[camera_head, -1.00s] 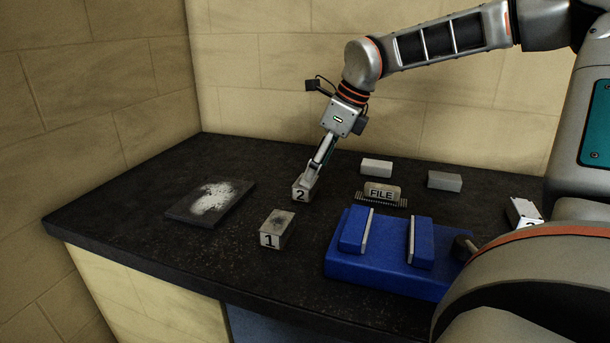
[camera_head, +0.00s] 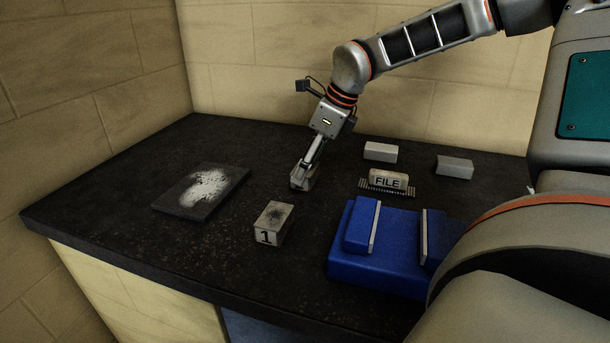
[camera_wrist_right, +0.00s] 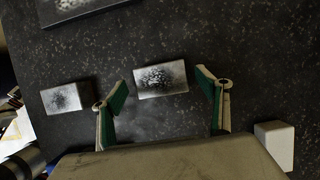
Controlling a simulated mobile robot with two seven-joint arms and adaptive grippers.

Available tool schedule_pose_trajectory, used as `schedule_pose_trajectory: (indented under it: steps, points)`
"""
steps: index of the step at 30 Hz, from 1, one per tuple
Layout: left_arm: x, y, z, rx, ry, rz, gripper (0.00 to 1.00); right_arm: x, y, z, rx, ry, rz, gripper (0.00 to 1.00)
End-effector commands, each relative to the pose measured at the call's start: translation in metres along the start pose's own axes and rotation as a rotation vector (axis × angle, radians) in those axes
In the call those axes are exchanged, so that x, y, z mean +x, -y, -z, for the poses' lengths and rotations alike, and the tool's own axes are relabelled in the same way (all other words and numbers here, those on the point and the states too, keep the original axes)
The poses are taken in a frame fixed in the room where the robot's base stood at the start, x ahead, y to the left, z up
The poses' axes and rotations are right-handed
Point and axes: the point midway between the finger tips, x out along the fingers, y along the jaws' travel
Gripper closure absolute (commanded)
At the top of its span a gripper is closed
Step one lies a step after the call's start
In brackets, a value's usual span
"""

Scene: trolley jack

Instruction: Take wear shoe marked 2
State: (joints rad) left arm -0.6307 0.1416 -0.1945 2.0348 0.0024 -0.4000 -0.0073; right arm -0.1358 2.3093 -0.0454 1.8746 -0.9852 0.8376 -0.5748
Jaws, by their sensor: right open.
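The wear shoe marked 2 is a small grey block with a dark speckled top. It shows in the right wrist view (camera_wrist_right: 161,80) between and slightly beyond my right fingertips. No finger is clearly touching it. In the head view my right gripper (camera_head: 303,180) points down over the shoe and hides most of it, including its number. My right gripper is open, with a finger on either side of the shoe in the wrist view (camera_wrist_right: 160,84). My left gripper is not in view.
Wear shoe 1 (camera_head: 272,222) stands nearer the front. A dark plate with white grit (camera_head: 170,208) lies left. The FILE block (camera_head: 388,180), two plain pale blocks (camera_head: 380,152) (camera_head: 454,166) and a blue fixture (camera_head: 385,275) stand right. Walls bound the back and left.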

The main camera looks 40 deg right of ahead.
Motion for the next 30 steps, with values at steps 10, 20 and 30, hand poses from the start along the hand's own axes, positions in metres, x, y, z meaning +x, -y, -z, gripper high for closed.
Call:
schedule_pose_trajectory:
  steps: [10, 20, 30]
  points:
    - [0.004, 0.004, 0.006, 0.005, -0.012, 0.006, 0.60, 0.016, 0.001, -0.001, 0.001, 0.000, 0.001, 0.25]
    - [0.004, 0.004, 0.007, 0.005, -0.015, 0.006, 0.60, 0.016, 0.001, -0.001, 0.001, 0.000, 0.001, 0.95]
    - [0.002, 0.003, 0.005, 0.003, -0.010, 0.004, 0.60, 0.011, 0.001, -0.005, -0.002, 0.007, 0.005, 1.00]
